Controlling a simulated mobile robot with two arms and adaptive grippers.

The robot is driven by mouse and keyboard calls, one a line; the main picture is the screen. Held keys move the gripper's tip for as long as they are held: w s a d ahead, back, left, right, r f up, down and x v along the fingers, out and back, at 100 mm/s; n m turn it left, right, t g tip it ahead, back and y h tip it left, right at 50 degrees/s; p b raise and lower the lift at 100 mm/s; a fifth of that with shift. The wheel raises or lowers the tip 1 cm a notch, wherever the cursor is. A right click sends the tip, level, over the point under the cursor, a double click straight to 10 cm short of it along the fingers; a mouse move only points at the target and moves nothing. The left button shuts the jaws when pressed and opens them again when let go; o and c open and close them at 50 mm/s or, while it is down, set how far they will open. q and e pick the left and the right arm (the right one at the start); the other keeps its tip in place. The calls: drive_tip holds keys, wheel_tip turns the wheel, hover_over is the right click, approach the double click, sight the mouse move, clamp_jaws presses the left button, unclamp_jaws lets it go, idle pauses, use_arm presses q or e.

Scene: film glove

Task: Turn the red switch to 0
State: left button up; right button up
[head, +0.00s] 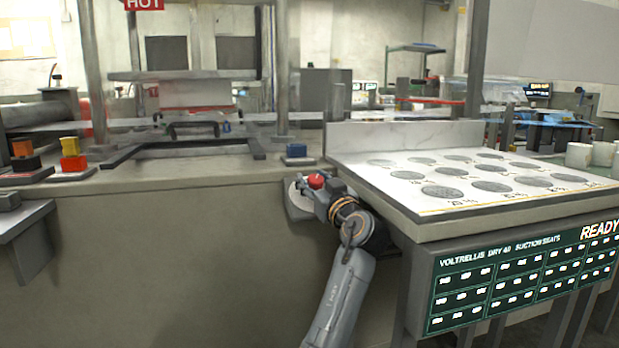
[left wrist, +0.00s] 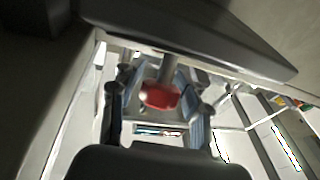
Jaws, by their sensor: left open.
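The red switch (head: 316,181) is a red knob on a grey plate (head: 297,203) on the front of the grey bench, left of the white table. My left gripper (head: 322,190) is at the switch. In the left wrist view the red knob (left wrist: 160,96) sits between the two fingers of my left gripper (left wrist: 158,100), which stand apart on both sides of it. I cannot tell whether the fingers touch it. The switch's markings and its setting cannot be read. My right gripper is not in view.
The white table (head: 400,205) with round grey seats stands close on the right of my left arm. A green panel (head: 520,275) hangs on its front. Several coloured blocks, a yellow one (head: 70,146) among them, stand at the bench's left.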

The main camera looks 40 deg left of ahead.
use_arm(q)
drive_tip(key=v, duration=0.9)
drive_tip(key=shift+s+d, duration=0.25)
drive_tip(key=shift+d, duration=0.1)
